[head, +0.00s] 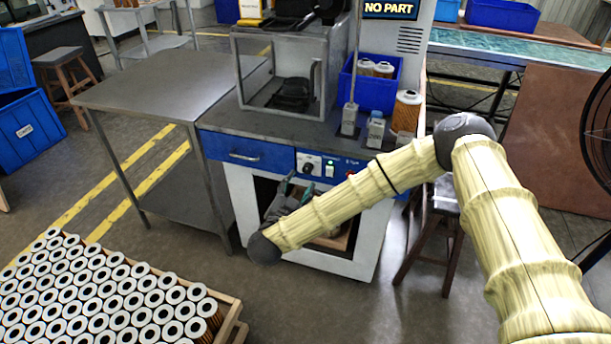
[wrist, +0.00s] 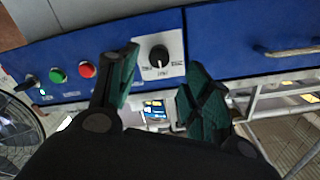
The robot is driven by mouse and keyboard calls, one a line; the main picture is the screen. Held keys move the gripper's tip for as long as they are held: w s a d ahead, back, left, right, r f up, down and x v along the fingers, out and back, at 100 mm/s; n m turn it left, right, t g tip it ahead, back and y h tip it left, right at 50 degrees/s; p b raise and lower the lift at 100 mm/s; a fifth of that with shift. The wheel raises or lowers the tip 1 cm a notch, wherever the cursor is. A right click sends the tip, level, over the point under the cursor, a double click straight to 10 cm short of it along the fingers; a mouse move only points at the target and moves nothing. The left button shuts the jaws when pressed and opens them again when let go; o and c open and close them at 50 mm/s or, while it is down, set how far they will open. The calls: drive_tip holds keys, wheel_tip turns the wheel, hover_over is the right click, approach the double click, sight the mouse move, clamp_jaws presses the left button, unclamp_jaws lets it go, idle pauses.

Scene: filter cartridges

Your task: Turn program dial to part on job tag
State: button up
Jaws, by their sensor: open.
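The program dial (head: 307,166) is a black knob on a white plate on the blue front panel of the machine. In the wrist view the dial (wrist: 159,55) shows between and beyond my fingertips, with small labels around it too blurred to read. A pale mark is on the knob; which label it points to I cannot tell. My gripper (wrist: 160,75) is open, with dark green finger pads on either side of the dial plate and nothing between them. In the head view my gripper (head: 291,186) is just below and left of the dial. I cannot clearly pick out a job tag.
Beside the dial are a green button (wrist: 57,75) and a red button (wrist: 88,70). A display (head: 390,9) reads "NO PART". A blue bin (head: 369,92) holds cartridges; another cartridge (head: 406,112) stands beside it. A drawer handle (head: 244,156) sticks out left.

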sight(307, 171)
drive_tip(key=shift+x, duration=3.1)
drive_tip(key=shift+d, duration=0.1)
drive_tip(key=c, duration=1.1)
